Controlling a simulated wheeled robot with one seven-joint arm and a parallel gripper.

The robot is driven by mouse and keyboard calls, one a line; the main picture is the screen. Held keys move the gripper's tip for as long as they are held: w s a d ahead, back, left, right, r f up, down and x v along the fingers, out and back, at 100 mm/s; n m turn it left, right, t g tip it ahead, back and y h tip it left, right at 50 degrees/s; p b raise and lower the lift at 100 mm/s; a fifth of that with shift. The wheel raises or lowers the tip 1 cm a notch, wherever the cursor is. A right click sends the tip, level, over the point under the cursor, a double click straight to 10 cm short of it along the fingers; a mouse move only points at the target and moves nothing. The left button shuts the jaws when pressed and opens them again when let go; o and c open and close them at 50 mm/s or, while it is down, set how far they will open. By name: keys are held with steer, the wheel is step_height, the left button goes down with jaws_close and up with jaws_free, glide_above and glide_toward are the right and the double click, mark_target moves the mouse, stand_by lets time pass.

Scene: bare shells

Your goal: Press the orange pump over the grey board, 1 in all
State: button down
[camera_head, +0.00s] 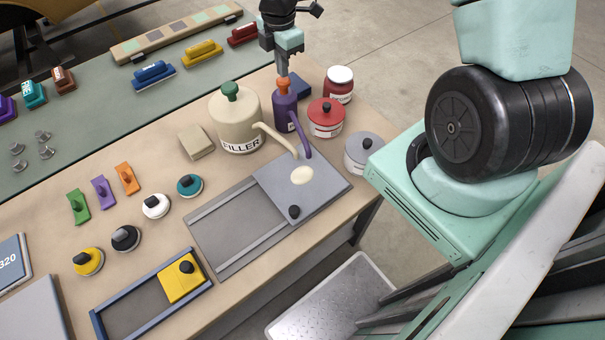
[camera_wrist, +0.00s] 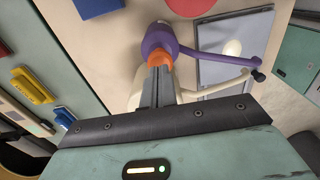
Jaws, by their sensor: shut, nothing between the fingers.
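The purple bottle (camera_head: 286,112) with the orange pump (camera_head: 283,84) stands at the back of the bench. Its purple spout reaches over the grey board (camera_head: 327,188). A cream blob (camera_head: 302,175) lies on the board below the spouts. My gripper (camera_head: 282,72) is shut, fingers pointing down, right at the top of the orange pump. In the wrist view the closed fingertips (camera_wrist: 158,68) overlap the orange pump (camera_wrist: 160,58); whether they touch it I cannot tell. The grey board (camera_wrist: 236,50) and blob (camera_wrist: 232,48) also show there.
A cream FILLER bottle (camera_head: 238,118) with a green pump stands close to the left of the purple bottle. A dark blue block (camera_head: 299,86) sits behind.

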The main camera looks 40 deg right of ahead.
mark_target(283, 80)
steer(key=shift+f+b, duration=1)
steer(key=shift+f, duration=0.6)
steer(key=shift+r, duration=0.1)
steer(key=shift+r+p, duration=1.6)
steer(key=shift+p, duration=0.2)
step_height(283, 80, up, 6)
steer(key=p, duration=0.6)
steer(key=shift+a, duration=0.1)
